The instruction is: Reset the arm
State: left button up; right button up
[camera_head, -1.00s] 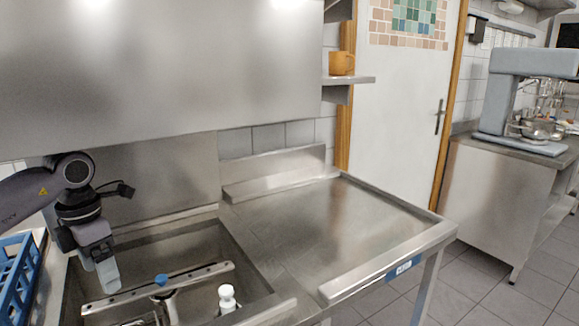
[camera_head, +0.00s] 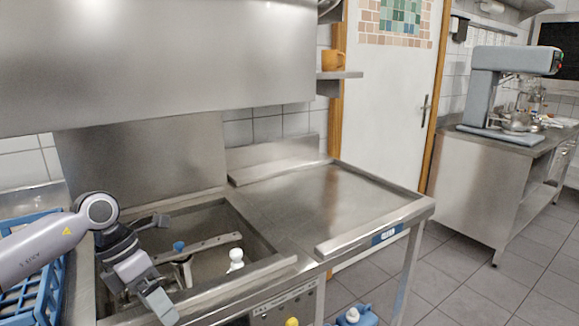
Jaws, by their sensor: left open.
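My left arm comes in from the left, and its gripper (camera_head: 160,296) hangs over the front left part of the steel sink basin (camera_head: 215,220), tilted down. The gripper is empty as far as I see, and its far finger is partly hidden by its own body. My right gripper is out of view.
A blue rack (camera_head: 40,290) stands left of the sink, close under my left arm. A steel bar with a blue knob (camera_head: 179,246) and a white bottle-like piece (camera_head: 236,259) sit in the sink. The steel counter (camera_head: 330,200) is clear. A blue container (camera_head: 357,315) stands below.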

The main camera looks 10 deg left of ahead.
pick_arm(q)
jog(key=s+d+f+n+t+h+b, duration=0.15)
jog(key=d+n+t+h, duration=0.4)
jog(key=d, duration=0.55)
jog(key=s+d+f+n+t+h, duration=0.1)
jog(key=s+d+n+t+h, duration=0.15)
jog(key=d+n+h, duration=0.55)
jog(key=s+a+f+n+t+y, duration=0.1)
jog(key=a+f+n+t+y, duration=0.35)
jog(key=n, duration=0.45)
jog(key=s+a+f+n+t+y, duration=0.1)
jog(key=f+n+t+y, duration=0.3)
jog(key=f+n+y, duration=0.45)
jog(key=s+a+f+n+g+y+b, duration=0.1)
jog(key=s+a+f+n+g+y, duration=0.1)
jog(key=s+a+f+n+g, duration=0.3)
jog(key=s+f+n+g, duration=0.1)
jog(key=s+f+n, duration=0.3)
jog(key=s+f, duration=0.3)
jog(key=shift+s+f+y, duration=0.25)
jog(key=shift+f+y, duration=0.05)
jog(key=shift+y, duration=0.05)
